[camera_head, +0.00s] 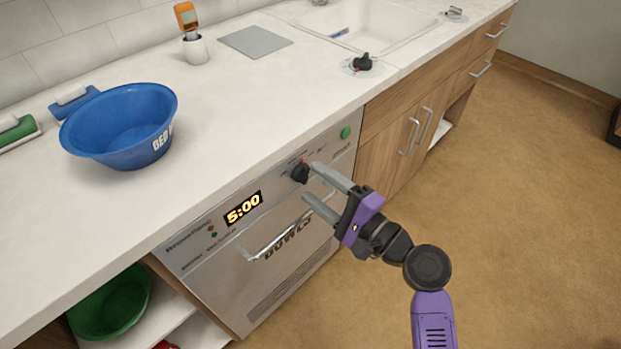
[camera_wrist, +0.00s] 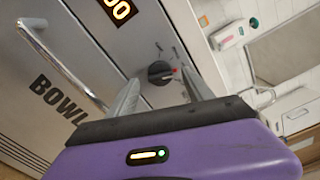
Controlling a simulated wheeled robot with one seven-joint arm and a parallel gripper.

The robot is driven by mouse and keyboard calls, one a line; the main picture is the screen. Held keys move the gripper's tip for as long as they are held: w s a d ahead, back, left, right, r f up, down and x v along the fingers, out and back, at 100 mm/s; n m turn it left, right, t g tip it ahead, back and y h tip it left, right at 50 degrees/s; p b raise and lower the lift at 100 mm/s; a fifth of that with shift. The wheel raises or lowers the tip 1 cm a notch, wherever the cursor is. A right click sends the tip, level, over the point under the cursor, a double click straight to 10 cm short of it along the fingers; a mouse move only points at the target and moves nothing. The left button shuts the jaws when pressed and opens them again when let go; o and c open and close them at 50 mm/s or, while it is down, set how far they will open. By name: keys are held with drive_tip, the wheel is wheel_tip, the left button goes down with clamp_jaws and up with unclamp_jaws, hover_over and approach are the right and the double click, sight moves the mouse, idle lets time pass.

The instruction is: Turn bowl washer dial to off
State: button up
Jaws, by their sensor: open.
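The bowl washer (camera_head: 290,262) is a steel-fronted machine under the counter, with a lit display (camera_head: 243,209) reading 5:00 and a bar handle. Its dial (camera_head: 300,173) is a black knob with a red mark, high on the front panel. The dial also shows in the wrist view (camera_wrist: 160,73), ahead of the fingers. My gripper (camera_head: 310,182) is open, with its fingertips close to the dial. In the wrist view my gripper (camera_wrist: 162,95) has a finger on each side below the dial. I cannot tell whether a finger touches it. The dial's labels are too small to read.
A blue bowl (camera_head: 122,125) stands on the counter (camera_head: 215,110) at the left. A sink (camera_head: 355,22) and a second black knob (camera_head: 362,62) are at the back. A green bowl (camera_head: 110,302) sits on a low shelf. The floor (camera_head: 500,200) at the right is clear.

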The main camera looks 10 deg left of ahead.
sight(303, 174)
drive_tip(key=shift+x, duration=1.2)
clamp_jaws()
